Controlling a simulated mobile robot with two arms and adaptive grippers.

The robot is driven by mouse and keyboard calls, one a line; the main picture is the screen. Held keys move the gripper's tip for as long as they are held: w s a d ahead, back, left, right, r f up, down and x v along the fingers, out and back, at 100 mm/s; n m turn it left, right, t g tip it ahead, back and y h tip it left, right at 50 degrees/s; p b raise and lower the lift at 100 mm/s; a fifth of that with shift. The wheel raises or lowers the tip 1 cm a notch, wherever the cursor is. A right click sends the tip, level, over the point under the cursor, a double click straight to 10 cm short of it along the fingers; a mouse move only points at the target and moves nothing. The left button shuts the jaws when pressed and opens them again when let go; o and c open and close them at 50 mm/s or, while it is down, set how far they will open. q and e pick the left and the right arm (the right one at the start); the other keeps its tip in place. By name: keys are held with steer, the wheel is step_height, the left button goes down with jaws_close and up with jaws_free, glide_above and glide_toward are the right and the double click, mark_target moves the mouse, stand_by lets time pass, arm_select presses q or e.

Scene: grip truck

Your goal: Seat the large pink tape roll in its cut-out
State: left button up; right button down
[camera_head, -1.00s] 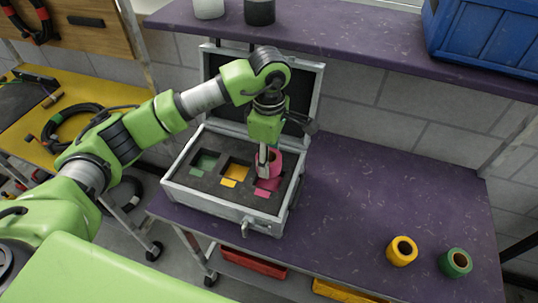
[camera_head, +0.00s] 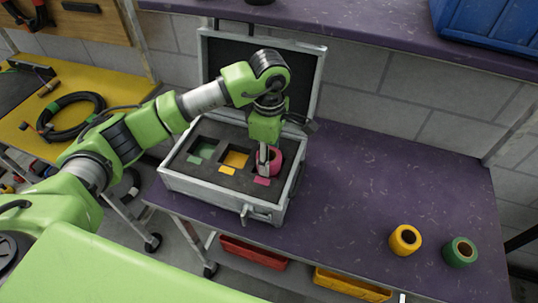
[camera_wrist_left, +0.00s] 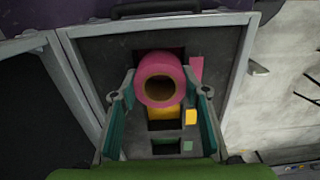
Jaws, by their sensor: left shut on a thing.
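The large pink tape roll (camera_head: 275,165) is at the rightmost cut-out of the grey foam in the open silver case (camera_head: 215,199). My left gripper (camera_head: 265,170) points down and is shut on the roll. In the left wrist view the pink roll (camera_wrist_left: 160,80) is between the fingers of my left gripper (camera_wrist_left: 161,92), its open end facing the camera. The roll covers most of its cut-out; a dark edge shows beside it. I cannot tell how deep it sits. A pink label (camera_head: 262,181) lies beside it. My right gripper is not in view.
The yellow-floored cut-out (camera_head: 236,160) and the green-floored cut-out (camera_head: 203,151) are empty. A yellow roll (camera_head: 405,240) and a green roll (camera_head: 459,252) stand on the purple table (camera_head: 360,190) at right. The case lid (camera_head: 303,70) stands open behind my arm.

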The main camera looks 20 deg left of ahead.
arm_select(q)
steer(key=shift+f, duration=0.15)
steer(key=o, duration=1.2)
steer(key=shift+o, duration=0.2)
